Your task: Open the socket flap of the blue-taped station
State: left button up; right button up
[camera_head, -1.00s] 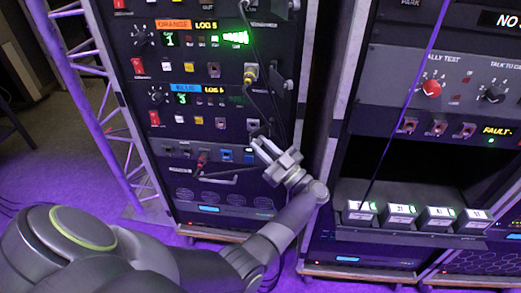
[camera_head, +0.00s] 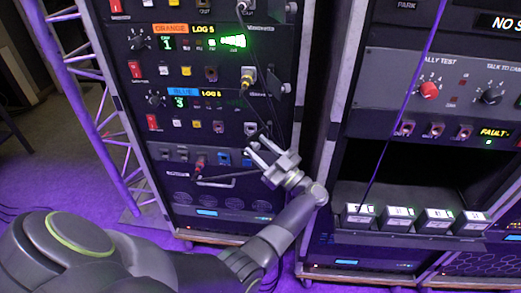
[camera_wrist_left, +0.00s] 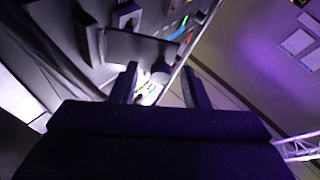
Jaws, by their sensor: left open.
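The blue-taped station (camera_head: 183,91) is the lower labelled panel in the left rack. It has a red switch, coloured buttons and a lit readout. A socket (camera_head: 251,128) sits at its right end; I cannot clearly make out the flap there or its state. My left gripper (camera_head: 258,147) is open and empty, in front of the rack just below this socket. In the left wrist view its two dark fingers (camera_wrist_left: 160,88) stand apart, with a round dark part and a brightly lit spot beyond them. My right gripper is not in view.
The orange-taped station (camera_head: 170,29) is above, with a yellow plug (camera_head: 247,76) and hanging cable at its right. A thin cable runs down beside my gripper. A truss (camera_head: 95,100) stands left. The right rack holds a shelf of battery-like blocks (camera_head: 397,218).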

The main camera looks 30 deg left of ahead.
pick_arm(q)
notch_tip(320, 180, up, 10)
jog(key=p, duration=0.1)
jog(key=shift+f, duration=0.1)
